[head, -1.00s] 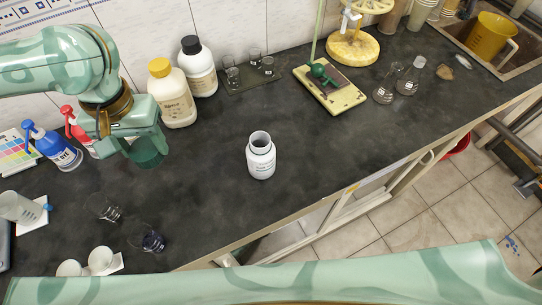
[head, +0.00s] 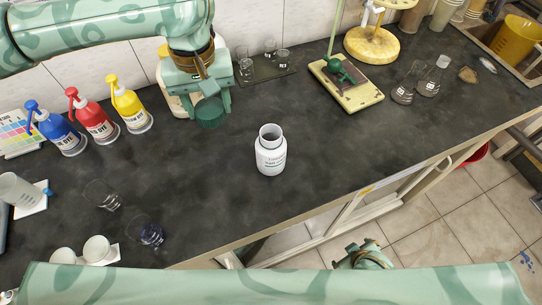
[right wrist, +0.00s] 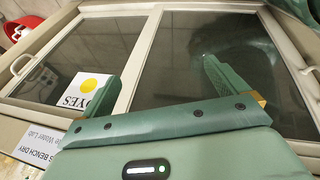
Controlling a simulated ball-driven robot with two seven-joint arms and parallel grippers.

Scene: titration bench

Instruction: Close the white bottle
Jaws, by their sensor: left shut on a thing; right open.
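The white bottle (head: 270,158) stands upright and uncapped on the dark bench in the head view, its dark round mouth facing up. My left gripper (head: 206,98) is shut on a dark green round cap (head: 210,113). It holds the cap above the bench, to the left of the white bottle and farther back, apart from it. The fingers hide part of the cap. My right gripper (right wrist: 160,82) is open and empty in the right wrist view, in front of the bench's cabinet doors. Part of it shows at the bottom of the head view (head: 364,257).
Blue (head: 62,136), red (head: 97,125) and yellow (head: 131,110) dye bottles stand at the left. Small beakers (head: 283,60) on a tray and a stand base (head: 346,86) are farther back. The bench around the white bottle is clear.

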